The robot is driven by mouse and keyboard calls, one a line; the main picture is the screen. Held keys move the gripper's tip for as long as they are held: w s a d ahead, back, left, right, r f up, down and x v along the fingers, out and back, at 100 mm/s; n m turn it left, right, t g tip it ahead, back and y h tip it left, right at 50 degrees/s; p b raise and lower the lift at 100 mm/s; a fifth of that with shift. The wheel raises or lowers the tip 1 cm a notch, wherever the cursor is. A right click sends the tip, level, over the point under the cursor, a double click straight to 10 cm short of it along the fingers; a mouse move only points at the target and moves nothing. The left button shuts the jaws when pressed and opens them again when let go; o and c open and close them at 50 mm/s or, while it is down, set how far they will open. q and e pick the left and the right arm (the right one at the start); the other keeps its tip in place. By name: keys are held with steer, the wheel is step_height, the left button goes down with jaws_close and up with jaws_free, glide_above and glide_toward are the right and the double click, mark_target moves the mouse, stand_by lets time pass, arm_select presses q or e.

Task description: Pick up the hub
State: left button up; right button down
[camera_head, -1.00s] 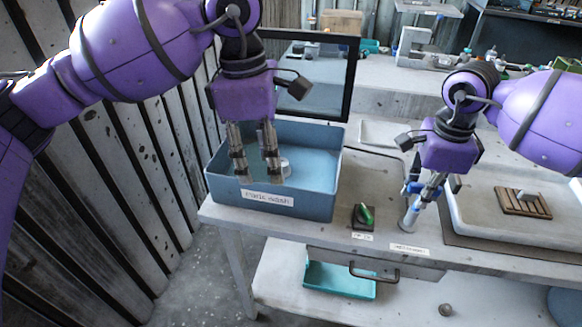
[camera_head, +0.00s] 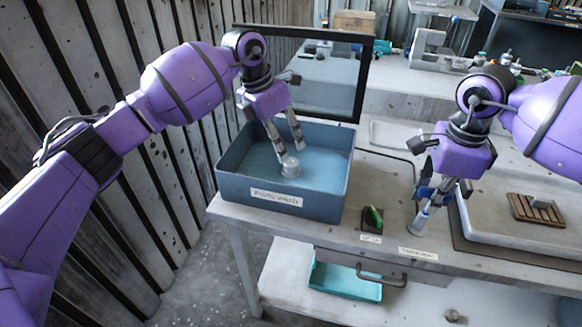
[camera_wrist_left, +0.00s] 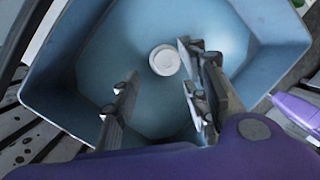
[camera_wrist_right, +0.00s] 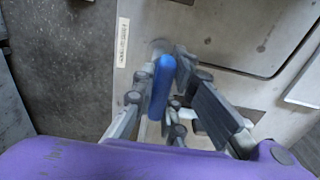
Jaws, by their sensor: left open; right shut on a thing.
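The hub (camera_head: 291,168) is a small pale grey round part standing in the blue parts wash basin (camera_head: 330,205). It also shows in the left wrist view as a whitish disc (camera_wrist_left: 165,60). My left gripper (camera_head: 291,154) is open and reaches down into the basin. In the left wrist view its fingers (camera_wrist_left: 150,92) are spread, with the hub ahead of them and nothing between them. My right gripper (camera_head: 430,200) is shut on a blue-handled tool (camera_wrist_right: 162,85), held near the bench's front edge. The tool's lower end is pale grey.
A dark-framed clear panel (camera_head: 368,75) stands behind the basin. A green rocker switch (camera_head: 373,217) sits right of the basin. A pale tray (camera_head: 475,225) with a slatted wooden block (camera_head: 537,209) is at the right. A turquoise bin (camera_head: 345,282) is below.

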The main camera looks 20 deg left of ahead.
arm_select(q)
steer(key=x, duration=0.5)
steer(key=shift+s+f, duration=0.2)
steer(key=shift+f, duration=0.2)
steer(key=shift+c, duration=0.5)
jaws_close()
step_height(320, 180, up, 14)
steer(key=shift+s+f, duration=0.1)
